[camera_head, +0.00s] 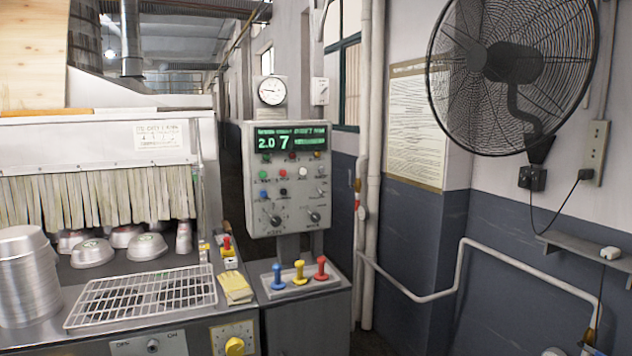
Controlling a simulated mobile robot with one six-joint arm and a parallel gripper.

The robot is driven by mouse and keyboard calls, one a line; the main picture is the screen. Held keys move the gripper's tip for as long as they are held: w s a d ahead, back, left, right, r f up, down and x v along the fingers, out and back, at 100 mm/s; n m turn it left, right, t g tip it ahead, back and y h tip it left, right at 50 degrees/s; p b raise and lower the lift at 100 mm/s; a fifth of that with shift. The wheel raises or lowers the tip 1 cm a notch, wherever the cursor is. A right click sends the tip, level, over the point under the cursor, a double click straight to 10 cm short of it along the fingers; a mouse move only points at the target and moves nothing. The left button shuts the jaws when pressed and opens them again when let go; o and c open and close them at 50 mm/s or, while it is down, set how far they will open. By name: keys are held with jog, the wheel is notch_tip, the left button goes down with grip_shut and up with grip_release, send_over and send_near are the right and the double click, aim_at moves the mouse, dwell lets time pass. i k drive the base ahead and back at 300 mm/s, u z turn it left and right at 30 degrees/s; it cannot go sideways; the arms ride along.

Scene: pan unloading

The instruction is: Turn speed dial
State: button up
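A light grey control box (290,222) stands in the middle of the view. Its green display (290,141) shows digits that look like "2.0 7". Two dark round knobs with pointers sit low on its face, a left knob (274,219) and a right knob (314,216). A yellow dial (235,346) sits on a pale scale plate at the bottom edge and is partly cut off. The labels are too small to read, so I cannot tell which of these is the speed dial. My gripper is not in view.
Blue, yellow and red levers (300,270) stand below the box. A wire rack (145,297), a yellow cloth (235,288), metal pans (92,252) and stacked pans (28,278) are on the left counter. A wall fan (513,62) and pipes are at right.

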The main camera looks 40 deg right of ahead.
aim_at(275, 220)
jog(key=z, duration=0.9)
jog(key=k, duration=0.9)
jog(key=i, duration=0.7)
jog(key=z, duration=0.05)
